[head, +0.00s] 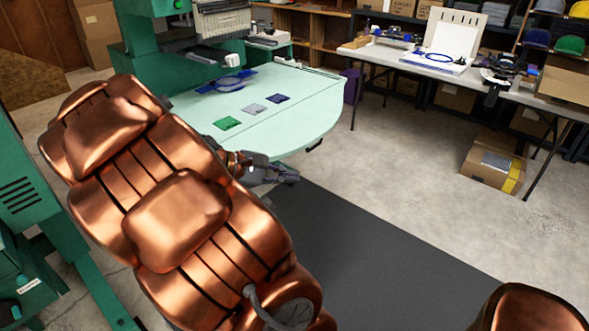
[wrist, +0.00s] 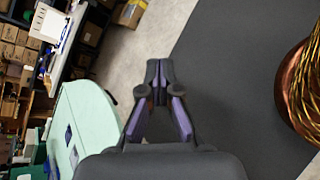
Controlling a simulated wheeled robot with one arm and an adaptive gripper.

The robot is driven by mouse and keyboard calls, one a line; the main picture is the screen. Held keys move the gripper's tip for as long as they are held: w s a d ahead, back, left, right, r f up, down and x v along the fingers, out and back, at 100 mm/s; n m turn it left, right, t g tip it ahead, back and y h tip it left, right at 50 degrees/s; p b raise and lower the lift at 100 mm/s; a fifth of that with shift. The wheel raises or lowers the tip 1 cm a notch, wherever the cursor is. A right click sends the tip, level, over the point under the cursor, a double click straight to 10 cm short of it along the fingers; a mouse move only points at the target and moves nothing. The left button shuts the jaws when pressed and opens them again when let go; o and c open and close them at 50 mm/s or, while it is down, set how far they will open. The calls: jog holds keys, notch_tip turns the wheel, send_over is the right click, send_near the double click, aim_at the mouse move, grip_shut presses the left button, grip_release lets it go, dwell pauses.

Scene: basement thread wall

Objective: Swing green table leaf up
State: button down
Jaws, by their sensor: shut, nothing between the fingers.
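The pale green table leaf (head: 290,127) is the rounded outer part of the machine's table (head: 200,103), past a thin seam. It looks level with the table or close to it; I cannot tell a small tilt. A small dark part (head: 314,145) shows under its rim. The leaf also shows at the left of the wrist view (wrist: 97,112). My gripper (head: 292,177) is just below and in front of the leaf's near rim in the head view. In the wrist view my gripper (wrist: 159,70) is shut and empty over the floor, apart from the leaf.
Green, grey and blue patches (head: 228,123) and a blue hoop (head: 229,83) lie on the table by the green machine (head: 150,45). A dark mat (head: 370,260) covers the floor. A white worktable (head: 420,62) and a cardboard box (head: 492,165) stand right; floor between is clear.

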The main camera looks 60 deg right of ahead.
jog(key=w+d+f+n+g+h+b, duration=0.25)
jog(key=d+f+b, duration=0.25)
jog(key=d, duration=0.3)
jog(key=n+t+h+b, duration=0.6)
jog(key=n+h+b, duration=0.2)
jog(key=n+b, duration=0.35)
send_near(303, 149)
jog(key=w+a+f, duration=0.1)
jog(key=a+f, duration=0.2)
jog(key=f, duration=0.3)
jog(key=shift+m+t, duration=0.25)
jog(key=shift+m, duration=0.05)
jog(key=shift+s+d+r+b, duration=0.3)
jog(key=shift+d+r+b, duration=0.4)
jog(key=shift+d+r, duration=0.65)
jog(key=shift+s+d+r+b, duration=0.35)
jog(key=shift+d+r+b, duration=0.4)
jog(key=shift+d, duration=1)
jog(key=shift+s+d+r+b, duration=0.3)
jog(key=shift+d+r+b, duration=0.3)
jog(key=shift+d+r, duration=0.8)
jog(key=shift+d+f, duration=0.1)
jog(key=shift+d, duration=0.05)
